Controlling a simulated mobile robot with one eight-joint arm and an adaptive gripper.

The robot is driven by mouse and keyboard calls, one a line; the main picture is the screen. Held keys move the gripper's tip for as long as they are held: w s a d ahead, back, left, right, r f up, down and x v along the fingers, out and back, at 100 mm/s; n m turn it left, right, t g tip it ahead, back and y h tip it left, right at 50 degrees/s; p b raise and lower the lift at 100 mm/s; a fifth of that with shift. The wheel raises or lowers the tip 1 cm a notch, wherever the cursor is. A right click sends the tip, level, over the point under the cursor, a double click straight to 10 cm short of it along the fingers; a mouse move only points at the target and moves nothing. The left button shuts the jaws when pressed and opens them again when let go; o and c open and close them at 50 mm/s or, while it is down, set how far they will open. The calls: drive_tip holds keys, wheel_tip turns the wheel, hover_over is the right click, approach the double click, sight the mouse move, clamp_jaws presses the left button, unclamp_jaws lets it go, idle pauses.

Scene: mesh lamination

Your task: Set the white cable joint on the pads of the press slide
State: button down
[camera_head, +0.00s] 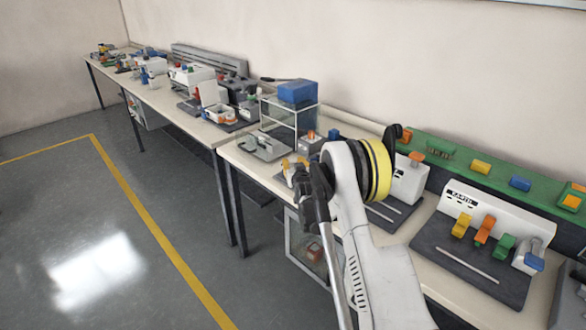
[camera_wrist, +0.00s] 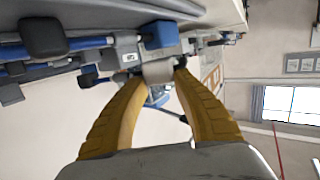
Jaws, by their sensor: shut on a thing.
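My gripper (camera_wrist: 159,74) shows in the wrist view with its two yellow fingers closed on a small white block, which looks like the white cable joint (camera_wrist: 158,71). The joint lies between the fingertips, and its sides are partly covered by them. Grey equipment with a blue block (camera_wrist: 160,35) shows just beyond the joint; I cannot tell whether they touch. In the head view my arm hides most of the gripper and the joint. I cannot make out the press slide or its pads with certainty in either view.
The near bench (camera_head: 238,158) carries a clear box frame with a blue block (camera_head: 298,91) on top, a grey flat fixture (camera_head: 262,147) and a white station with coloured levers (camera_head: 490,225). A farther bench (camera_head: 205,131) is crowded. The floor at left is clear.

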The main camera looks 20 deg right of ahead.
drive_tip(key=shift+f, duration=0.35)
drive_tip(key=shift+f, duration=0.1)
drive_tip(key=shift+f, duration=0.15)
drive_tip(key=c, duration=1)
unclamp_jaws()
drive_tip(key=shift+c, duration=0.2)
